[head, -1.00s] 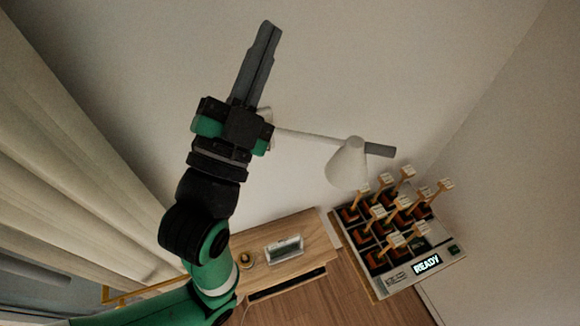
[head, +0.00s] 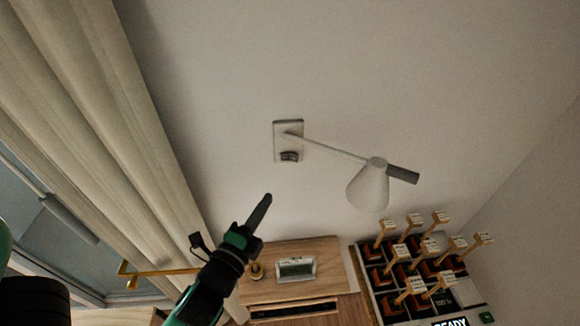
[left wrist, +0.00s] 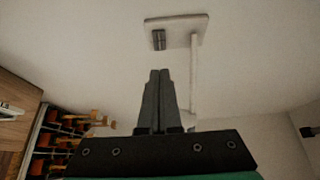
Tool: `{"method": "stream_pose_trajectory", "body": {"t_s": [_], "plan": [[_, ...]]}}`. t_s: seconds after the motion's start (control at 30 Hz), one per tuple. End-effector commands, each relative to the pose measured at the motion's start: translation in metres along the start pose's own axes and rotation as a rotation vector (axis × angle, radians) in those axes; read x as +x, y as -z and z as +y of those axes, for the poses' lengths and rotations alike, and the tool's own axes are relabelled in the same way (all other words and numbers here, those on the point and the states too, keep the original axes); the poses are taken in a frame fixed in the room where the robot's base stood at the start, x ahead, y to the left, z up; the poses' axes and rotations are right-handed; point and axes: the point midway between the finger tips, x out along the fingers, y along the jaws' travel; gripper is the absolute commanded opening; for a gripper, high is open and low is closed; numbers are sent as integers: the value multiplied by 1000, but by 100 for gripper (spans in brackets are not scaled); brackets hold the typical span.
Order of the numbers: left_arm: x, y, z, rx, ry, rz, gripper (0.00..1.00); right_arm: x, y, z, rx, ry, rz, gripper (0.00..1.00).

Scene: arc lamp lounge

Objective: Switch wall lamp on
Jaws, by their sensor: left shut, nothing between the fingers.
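The wall lamp (head: 368,187) has a white cone shade on a thin arm, fixed to a pale wall plate (head: 288,134). No glow shows from its shade. A small dark grey switch (head: 290,156) sits low on the plate; in the left wrist view it shows at the plate's left end (left wrist: 159,40). My left gripper (head: 266,199) is shut and empty, its tips below the plate in the head view. In the left wrist view its fingers (left wrist: 158,74) point toward the switch, with a visible gap. My right gripper is not in view.
A wooden cabinet (head: 318,251) with a small display device (head: 296,268) stands below the lamp. A rack of dark compartments and wooden-handled items (head: 410,265) is at the lower right. Long curtains (head: 110,110) hang at left. The wall around the plate is bare.

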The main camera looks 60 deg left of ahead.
Motion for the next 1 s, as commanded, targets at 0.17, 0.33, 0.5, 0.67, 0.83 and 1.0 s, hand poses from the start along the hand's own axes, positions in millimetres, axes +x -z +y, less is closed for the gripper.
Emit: {"method": "stream_pose_trajectory", "body": {"t_s": [0.17,0.33,0.5,0.67,0.83,1.0], "plan": [[11,0,4,-7,3,-4,0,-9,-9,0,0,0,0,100],[38,0,-3,-2,2,-3,0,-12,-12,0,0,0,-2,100],[76,-1,-3,-1,1,-3,0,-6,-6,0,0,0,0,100],[109,0,-3,0,0,-1,0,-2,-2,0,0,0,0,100],[132,0,-2,0,2,0,0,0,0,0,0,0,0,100],[140,0,-1,0,2,1,0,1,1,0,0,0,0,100]]}}
